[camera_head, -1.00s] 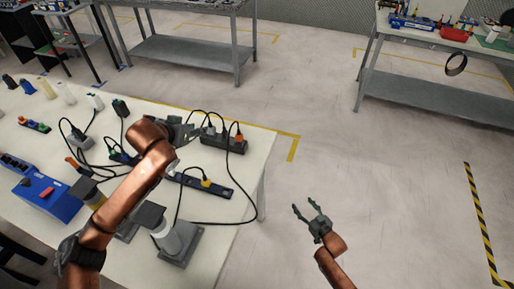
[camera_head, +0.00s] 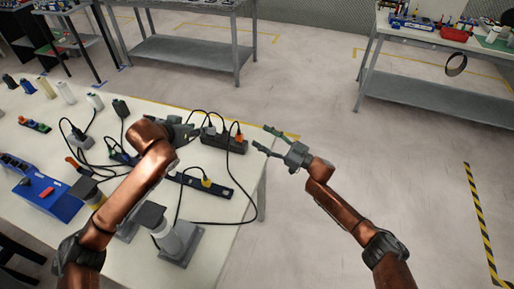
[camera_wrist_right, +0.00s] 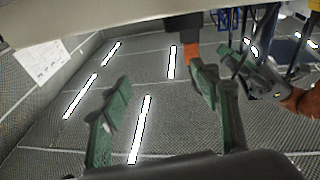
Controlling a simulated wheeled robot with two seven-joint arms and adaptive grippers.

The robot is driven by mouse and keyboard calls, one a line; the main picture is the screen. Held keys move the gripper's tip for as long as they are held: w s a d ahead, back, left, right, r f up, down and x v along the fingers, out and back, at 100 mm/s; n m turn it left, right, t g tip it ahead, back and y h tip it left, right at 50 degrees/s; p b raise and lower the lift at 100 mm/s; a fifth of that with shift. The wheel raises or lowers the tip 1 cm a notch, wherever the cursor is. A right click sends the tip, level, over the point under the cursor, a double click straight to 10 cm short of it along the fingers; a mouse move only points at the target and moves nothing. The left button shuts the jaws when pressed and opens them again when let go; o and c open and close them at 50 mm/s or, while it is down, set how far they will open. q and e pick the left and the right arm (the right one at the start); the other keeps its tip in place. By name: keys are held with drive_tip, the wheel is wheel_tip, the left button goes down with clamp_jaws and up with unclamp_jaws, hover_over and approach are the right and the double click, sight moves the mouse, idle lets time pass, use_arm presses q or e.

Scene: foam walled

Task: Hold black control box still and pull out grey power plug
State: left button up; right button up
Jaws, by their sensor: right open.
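My right gripper (camera_head: 263,138) is open and empty, right of the box beyond the table edge. In the right wrist view its fingers (camera_wrist_right: 160,85) are apart, and the box's dark end (camera_wrist_right: 184,22) shows above.
A black power strip (camera_head: 207,186) with a yellow plug lies nearer on the table. Loose black cables (camera_head: 225,222) loop around it. A blue box (camera_head: 48,200) and several other plugged items stand left. The floor (camera_head: 340,110) right of the table is clear.

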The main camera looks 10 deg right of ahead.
sight(239, 143)
drive_tip(key=a+f+g, duration=0.1)
drive_tip(key=s+a+f+g, duration=0.1)
drive_tip(key=a+f+n+g, duration=0.1)
drive_tip(key=g, duration=0.1)
drive_tip(key=shift+s+f, duration=0.1)
drive_tip(key=shift+s, duration=0.3)
drive_tip(key=shift+f+x, duration=0.15)
drive_tip(key=shift+x, duration=1.8)
drive_tip(key=shift+f+x, duration=0.15)
drive_tip(key=shift+x, duration=1.75)
drive_tip(key=shift+c, duration=0.6)
drive_tip(key=c, duration=1.3)
